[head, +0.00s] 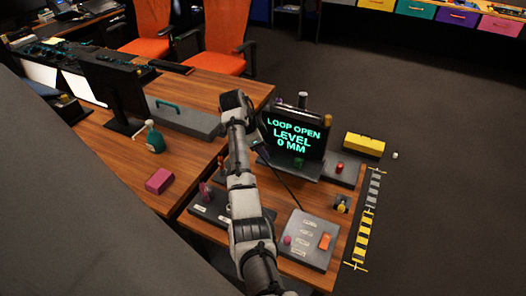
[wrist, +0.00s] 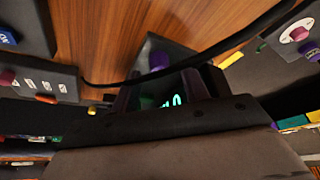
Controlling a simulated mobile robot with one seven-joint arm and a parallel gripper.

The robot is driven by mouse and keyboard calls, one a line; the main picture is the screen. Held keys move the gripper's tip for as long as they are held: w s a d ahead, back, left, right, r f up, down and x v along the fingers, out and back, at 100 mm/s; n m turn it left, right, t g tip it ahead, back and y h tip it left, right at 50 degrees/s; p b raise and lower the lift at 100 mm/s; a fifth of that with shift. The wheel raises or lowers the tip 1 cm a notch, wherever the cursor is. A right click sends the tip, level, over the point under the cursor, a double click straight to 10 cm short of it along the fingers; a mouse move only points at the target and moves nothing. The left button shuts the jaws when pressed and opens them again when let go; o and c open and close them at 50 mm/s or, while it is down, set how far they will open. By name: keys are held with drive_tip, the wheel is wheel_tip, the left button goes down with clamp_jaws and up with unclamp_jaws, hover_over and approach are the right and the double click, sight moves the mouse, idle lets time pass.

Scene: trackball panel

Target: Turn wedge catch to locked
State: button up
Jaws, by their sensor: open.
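No part in view is clearly marked as the wedge catch, so I cannot tell which it is. A grey control panel (head: 302,257) at the front right of the desk carries an orange block (head: 325,241), a pink knob (head: 287,240) and several small labels. The orange block also shows at the left of the wrist view (wrist: 46,98). My gripper (head: 258,143) is beside the dark screen, above the desk, partly hidden in the head view. In the wrist view my gripper (wrist: 165,92) is open, with nothing held between its fingers.
The dark screen (head: 292,134) reads LOOP OPEN, LEVEL, 0 MM. A red knob (head: 339,167) is to its right, a yellow box (head: 364,146) beyond. A dark cable (wrist: 110,84) crosses the wrist view. Another panel (head: 208,208) with a pink knob lies left of my arm.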

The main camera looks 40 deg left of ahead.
drive_tip(key=p+v, duration=0.3)
drive_tip(key=v, duration=0.9)
drive_tip(key=shift+r, duration=0.15)
